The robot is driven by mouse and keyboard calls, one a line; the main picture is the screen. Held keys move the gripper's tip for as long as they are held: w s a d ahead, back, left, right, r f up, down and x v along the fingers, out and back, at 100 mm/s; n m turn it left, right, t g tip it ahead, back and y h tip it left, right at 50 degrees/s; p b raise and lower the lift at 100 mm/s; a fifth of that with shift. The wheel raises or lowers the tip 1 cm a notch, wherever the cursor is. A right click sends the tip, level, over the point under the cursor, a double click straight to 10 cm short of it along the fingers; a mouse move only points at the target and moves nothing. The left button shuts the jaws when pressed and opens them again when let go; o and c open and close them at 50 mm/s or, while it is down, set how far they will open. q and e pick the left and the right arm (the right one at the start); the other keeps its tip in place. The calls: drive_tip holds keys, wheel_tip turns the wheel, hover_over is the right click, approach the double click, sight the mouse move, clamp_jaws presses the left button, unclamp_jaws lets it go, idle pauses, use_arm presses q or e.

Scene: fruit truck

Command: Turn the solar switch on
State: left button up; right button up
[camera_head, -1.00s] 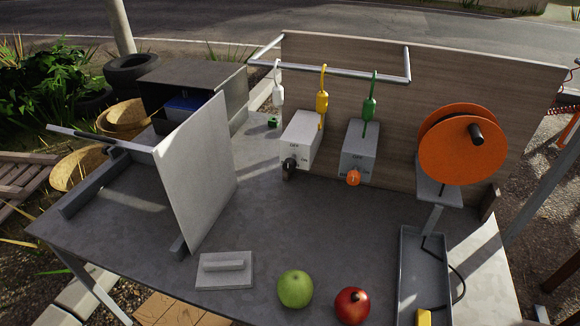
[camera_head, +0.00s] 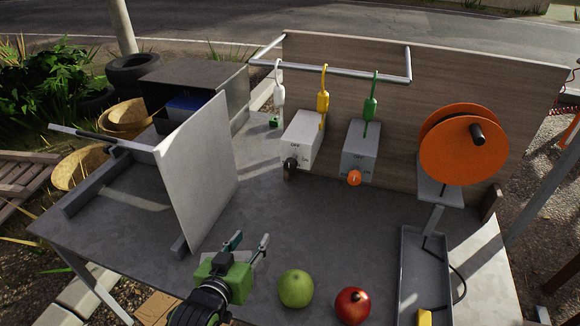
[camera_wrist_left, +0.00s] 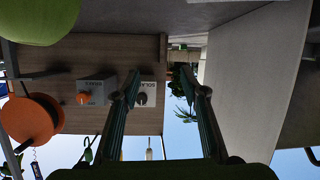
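The solar switch is a white box (camera_head: 302,139) with a black knob (camera_head: 290,163) on its front, standing at the back of the table against the wooden panel. In the left wrist view, which is upside down, its label partly reads "SOLA" and the dark knob (camera_wrist_left: 142,98) shows between the fingers. I cannot tell the knob's setting for certain. My left gripper (camera_head: 249,243) is open and empty over the front left of the table, well short of the switch. Its spread fingers (camera_wrist_left: 160,80) also show in the wrist view. My right gripper is not in view.
A similar box (camera_head: 360,150) with an orange knob (camera_head: 354,177) stands to the right. A white upright panel (camera_head: 197,172) is left of my gripper. A green apple (camera_head: 295,288) and a red fruit (camera_head: 352,306) lie at the front. The middle table is clear.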

sight(289, 169)
use_arm(q)
drive_tip(key=w+d+r+t+h, duration=0.2)
drive_tip(key=w+d+r+t, duration=0.3)
drive_tip(key=r, duration=0.3)
drive_tip(key=shift+g, duration=0.7)
drive_tip(key=p+x, duration=0.2)
drive_tip(key=x, duration=1.2)
drive_tip(key=shift+d, duration=0.1)
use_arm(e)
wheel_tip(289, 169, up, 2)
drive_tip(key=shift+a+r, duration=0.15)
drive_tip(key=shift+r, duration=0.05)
use_arm(q)
drive_tip(key=shift+m, duration=0.3)
drive_tip(key=c, duration=1.1)
